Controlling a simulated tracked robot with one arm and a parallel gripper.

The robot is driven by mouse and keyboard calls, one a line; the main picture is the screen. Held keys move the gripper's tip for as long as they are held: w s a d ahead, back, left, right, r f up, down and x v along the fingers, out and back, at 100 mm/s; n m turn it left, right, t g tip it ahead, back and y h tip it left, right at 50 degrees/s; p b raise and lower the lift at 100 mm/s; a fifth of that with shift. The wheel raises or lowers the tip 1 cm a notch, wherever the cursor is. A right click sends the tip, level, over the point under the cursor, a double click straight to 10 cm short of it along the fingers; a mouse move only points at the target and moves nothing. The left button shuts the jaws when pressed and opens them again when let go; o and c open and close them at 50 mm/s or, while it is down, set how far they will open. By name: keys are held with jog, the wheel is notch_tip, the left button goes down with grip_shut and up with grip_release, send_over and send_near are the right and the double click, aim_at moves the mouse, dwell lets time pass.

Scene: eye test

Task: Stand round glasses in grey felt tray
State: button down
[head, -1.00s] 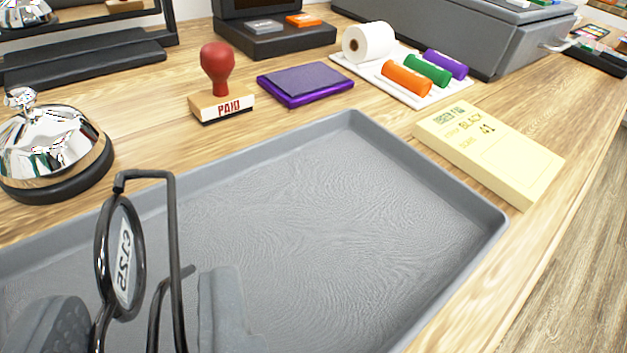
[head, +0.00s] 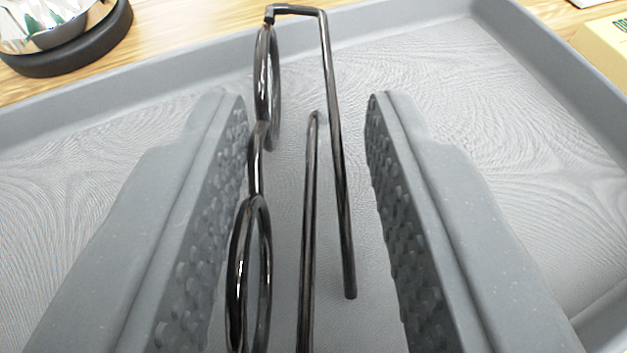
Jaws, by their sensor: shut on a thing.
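The round glasses (head: 337,150) have a thin, dark, glossy frame. They are between the two ridged grey jaws of my gripper (head: 306,100), which is shut on them. The two round rims stand edge-on along the left jaw, and the folded-out side arms run toward the right jaw. The glasses are over the grey felt tray (head: 500,120), inside its raised rim. I cannot tell whether they touch its floor. The lower parts of the glasses and of both jaws run out of the picture.
A silver bell on a dark base (head: 62,45) stands on the wooden counter beyond the tray's left rim. A pale yellow box (head: 604,45) lies beyond the tray's right rim. The tray floor in view is otherwise bare.

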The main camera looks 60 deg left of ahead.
jog(key=shift+f+b, duration=0.15)
jog(key=shift+b, duration=0.15)
jog(key=c, duration=1.1)
grip_release()
jog(key=shift+o, duration=0.2)
jog(key=shift+r+p, duration=0.25)
jog(key=shift+p, duration=0.15)
jog(key=v, duration=1.2)
jog(key=shift+f, duration=0.1)
jog(key=s+d+r+m+t+h, duration=0.3)
jog(key=d+r, duration=0.5)
jog(key=r, duration=0.4)
jog(key=s+d+r+m+t+h, duration=0.3)
jog(key=s+d+r+m+h, duration=0.2)
jog(key=d+r, duration=0.4)
jog(key=s+d+r+m+t+h, duration=0.3)
jog(key=d+r, duration=0.5)
jog(key=r, duration=0.7)
jog(key=shift+s+d+r+m+h, duration=0.25)
jog(key=shift+s+m+h, duration=0.3)
jog(key=shift+m+h, duration=0.2)
